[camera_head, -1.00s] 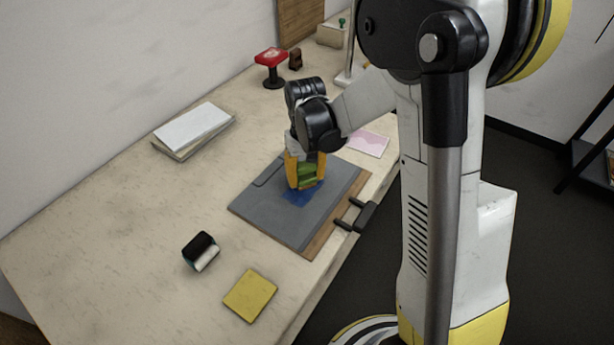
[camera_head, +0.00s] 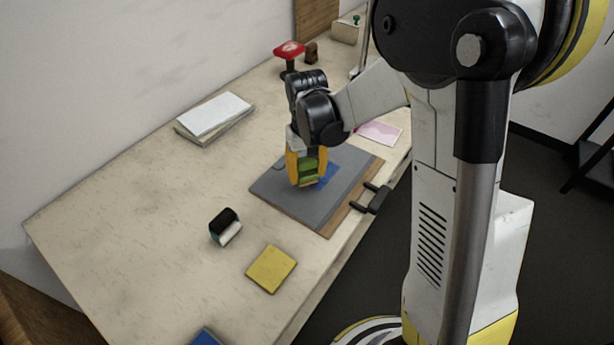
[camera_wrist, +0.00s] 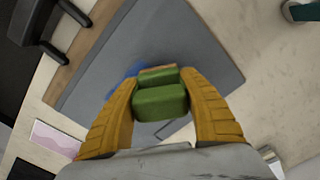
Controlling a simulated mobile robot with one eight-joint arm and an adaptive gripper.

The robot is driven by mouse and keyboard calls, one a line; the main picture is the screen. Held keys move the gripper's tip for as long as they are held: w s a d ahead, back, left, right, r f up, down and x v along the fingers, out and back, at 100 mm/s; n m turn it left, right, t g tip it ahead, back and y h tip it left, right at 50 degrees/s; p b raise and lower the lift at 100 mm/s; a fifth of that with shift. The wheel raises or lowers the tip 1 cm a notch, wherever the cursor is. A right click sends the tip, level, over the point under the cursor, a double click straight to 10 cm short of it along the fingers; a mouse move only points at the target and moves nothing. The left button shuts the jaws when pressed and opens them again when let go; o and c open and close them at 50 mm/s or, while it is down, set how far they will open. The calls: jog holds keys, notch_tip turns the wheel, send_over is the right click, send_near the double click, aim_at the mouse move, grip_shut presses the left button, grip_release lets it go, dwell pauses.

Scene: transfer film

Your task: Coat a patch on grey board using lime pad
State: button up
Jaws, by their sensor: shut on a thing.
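The lime pad (camera_head: 308,167) is a green block with a brownish underside. My gripper (camera_head: 306,172) is shut on it, with an orange finger on each side, and points down over the grey board (camera_head: 278,188). The wrist view shows the green pad (camera_wrist: 160,102) between the two fingers of my gripper (camera_wrist: 160,98). A blue patch (camera_head: 326,174) shows on the board beside the pad. In the wrist view part of the blue (camera_wrist: 122,80) shows by the pad's left edge. The pad appears at the board's surface, but its contact is hidden.
A dark clip (camera_head: 370,198) sits at the board's wooden edge. A black-and-white block (camera_head: 225,227) and a yellow square (camera_head: 271,268) lie in front. A pink sheet (camera_head: 380,132), a paper stack (camera_head: 214,116) and a red-topped stamp (camera_head: 289,50) lie around. The table's left side is clear.

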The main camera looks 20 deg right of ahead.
jog(key=shift+d+r, duration=0.15)
jog(key=shift+r, duration=0.45)
jog(key=shift+r+p, duration=1.85)
jog(key=shift+r, duration=0.5)
